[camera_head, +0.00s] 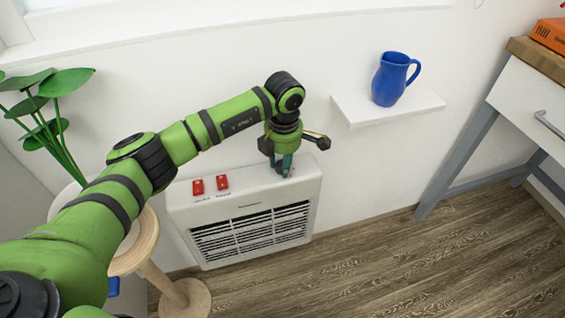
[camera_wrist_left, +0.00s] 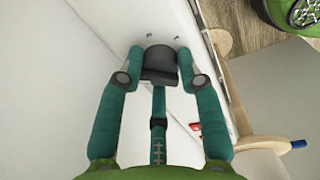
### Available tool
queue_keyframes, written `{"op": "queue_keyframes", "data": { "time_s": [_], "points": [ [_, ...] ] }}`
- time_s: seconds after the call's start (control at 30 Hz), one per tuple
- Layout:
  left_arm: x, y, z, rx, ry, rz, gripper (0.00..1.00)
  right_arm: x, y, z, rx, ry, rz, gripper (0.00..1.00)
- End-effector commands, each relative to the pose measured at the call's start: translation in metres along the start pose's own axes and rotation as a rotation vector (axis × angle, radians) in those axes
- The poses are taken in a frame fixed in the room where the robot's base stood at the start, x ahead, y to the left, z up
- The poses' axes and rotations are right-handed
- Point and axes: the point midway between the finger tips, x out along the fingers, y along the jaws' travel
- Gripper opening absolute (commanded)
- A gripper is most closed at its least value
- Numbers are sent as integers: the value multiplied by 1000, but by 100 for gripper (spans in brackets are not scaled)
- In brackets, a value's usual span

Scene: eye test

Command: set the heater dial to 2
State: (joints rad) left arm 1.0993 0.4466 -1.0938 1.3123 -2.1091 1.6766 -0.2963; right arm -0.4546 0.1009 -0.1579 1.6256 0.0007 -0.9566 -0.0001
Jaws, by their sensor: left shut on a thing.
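The white heater (camera_head: 180,215) stands against the wall, with a dark slatted grille in its front. Two red switches (camera_head: 198,187) (camera_head: 222,182) sit on its top at the left; a bit of red also shows in the left wrist view (camera_wrist_left: 196,127). My left gripper (camera_head: 284,167) points down at the right part of the heater's top. In the left wrist view its teal fingers are shut on the dark grey dial (camera_wrist_left: 159,64), one on each side. Two small marks show beyond the dial, but I cannot read its setting. My right gripper is out of view.
A round wooden stool (camera_head: 146,240) stands left of the heater, close under my left arm, with a green plant (camera_head: 50,130) by it. A wall shelf (camera_head: 420,103) with a blue jug (camera_head: 388,82) is at the right. A desk (camera_head: 510,92) stands far right. The floor (camera_head: 370,260) in front is clear.

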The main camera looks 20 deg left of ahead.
Motion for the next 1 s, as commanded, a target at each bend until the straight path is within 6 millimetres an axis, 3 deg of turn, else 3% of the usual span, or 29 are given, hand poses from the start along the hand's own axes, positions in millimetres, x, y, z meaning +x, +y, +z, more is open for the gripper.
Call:
{"op": "queue_keyframes", "data": {
  "time_s": [0.5,1.0],
  "points": [
    [1,-1,1,493,-38,3,3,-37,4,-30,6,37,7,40],
    [1,-2,1,910,-64,2,3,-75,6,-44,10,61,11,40]
  ]
}}
